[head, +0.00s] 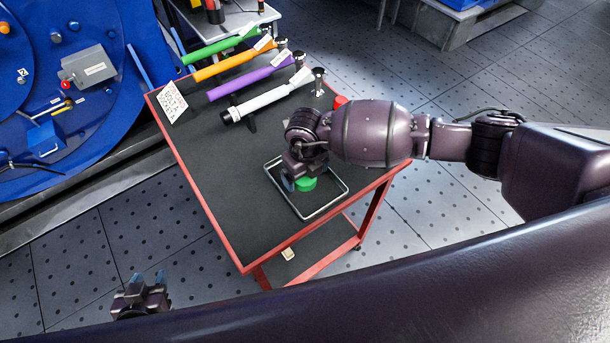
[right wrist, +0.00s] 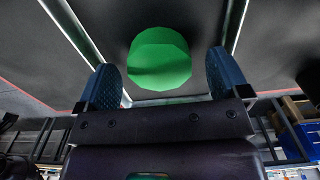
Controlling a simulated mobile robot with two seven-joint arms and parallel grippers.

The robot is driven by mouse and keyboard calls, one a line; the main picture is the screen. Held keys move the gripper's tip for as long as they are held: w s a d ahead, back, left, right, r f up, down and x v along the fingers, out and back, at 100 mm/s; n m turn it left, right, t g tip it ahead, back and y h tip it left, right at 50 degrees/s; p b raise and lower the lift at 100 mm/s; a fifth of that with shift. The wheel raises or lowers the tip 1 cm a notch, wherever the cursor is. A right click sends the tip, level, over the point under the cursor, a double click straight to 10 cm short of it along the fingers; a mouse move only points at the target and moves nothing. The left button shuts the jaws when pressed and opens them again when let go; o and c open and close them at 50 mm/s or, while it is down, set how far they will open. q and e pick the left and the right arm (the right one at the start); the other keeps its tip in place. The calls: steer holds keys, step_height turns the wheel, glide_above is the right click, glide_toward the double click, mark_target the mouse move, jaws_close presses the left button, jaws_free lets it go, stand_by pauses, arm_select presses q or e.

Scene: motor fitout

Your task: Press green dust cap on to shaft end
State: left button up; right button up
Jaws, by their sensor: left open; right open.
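The green dust cap (head: 306,184) sits inside a wire-framed tray (head: 332,203) on the cart top. In the right wrist view the cap (right wrist: 160,58) is a short green cylinder between the lines of my two fingertips. My right gripper (head: 297,180) is open over the tray, right at the cap, with a finger on either side and not closed on it. It partly hides the cap in the head view. My left gripper (head: 147,280) is open and empty, low at the lower left, away from the cart. I cannot make out the shaft end in these views.
The red-edged cart (head: 225,215) carries green (head: 215,47), orange (head: 230,64), purple (head: 245,78) and white (head: 270,98) tools, a lettered card (head: 172,104) and a red item (head: 340,101). A large blue machine (head: 80,80) stands left. The cart's left-front top is clear.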

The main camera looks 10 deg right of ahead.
steer(key=shift+f, duration=0.5)
steer(key=c, duration=1)
